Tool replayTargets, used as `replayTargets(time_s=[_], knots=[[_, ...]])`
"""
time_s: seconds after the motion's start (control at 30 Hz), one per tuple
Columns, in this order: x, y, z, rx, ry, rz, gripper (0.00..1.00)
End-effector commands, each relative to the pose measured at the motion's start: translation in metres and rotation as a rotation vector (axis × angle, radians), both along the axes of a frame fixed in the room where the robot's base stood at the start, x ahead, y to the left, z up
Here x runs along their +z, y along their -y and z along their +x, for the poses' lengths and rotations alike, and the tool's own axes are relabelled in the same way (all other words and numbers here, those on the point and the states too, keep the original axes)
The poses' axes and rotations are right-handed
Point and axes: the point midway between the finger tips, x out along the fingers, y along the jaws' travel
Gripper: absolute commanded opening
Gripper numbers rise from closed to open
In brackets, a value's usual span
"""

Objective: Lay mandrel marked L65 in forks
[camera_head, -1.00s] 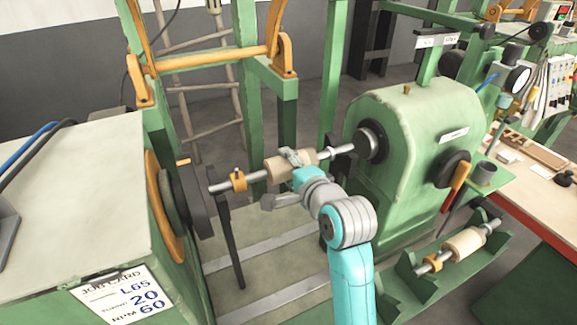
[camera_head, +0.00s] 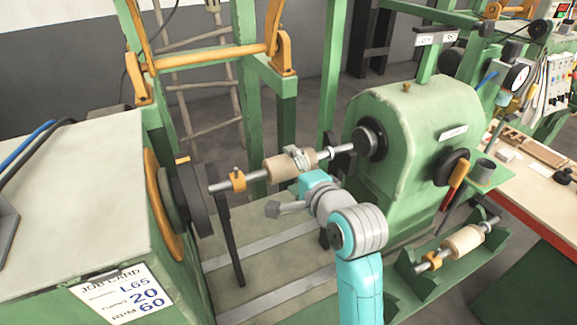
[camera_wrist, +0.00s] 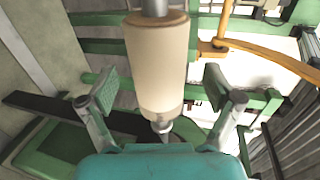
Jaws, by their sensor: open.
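A mandrel with a tan cylinder (camera_head: 283,168) on a steel shaft and an orange collar (camera_head: 238,181) lies roughly level between the dark fork post (camera_head: 233,240) on the left and the support by the spindle on the right. No marking on it is readable. My gripper (camera_head: 285,184) is open just on the near side of the tan cylinder. In the wrist view my gripper (camera_wrist: 160,90) has its fingers apart, one to each side of the tan cylinder (camera_wrist: 157,65), with gaps showing. Exact seating of the shaft ends is unclear.
A second mandrel (camera_head: 464,241) lies on a green rack (camera_head: 458,262) at the lower right. A job card (camera_head: 122,293) reading L65 is on the left cabinet. The green headstock (camera_head: 402,150) stands right, and a dark faceplate (camera_head: 190,198) left.

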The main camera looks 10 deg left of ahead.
Motion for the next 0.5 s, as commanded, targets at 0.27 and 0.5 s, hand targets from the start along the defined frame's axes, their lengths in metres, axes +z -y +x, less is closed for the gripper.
replayTargets(time_s=[0.27, 0.5], knots=[[0.014, 0.031, -0.045, -0.001, 0.003, 0.001, 0.90], [0.021, 0.047, -0.070, 0.000, 0.002, 0.001, 0.90]])
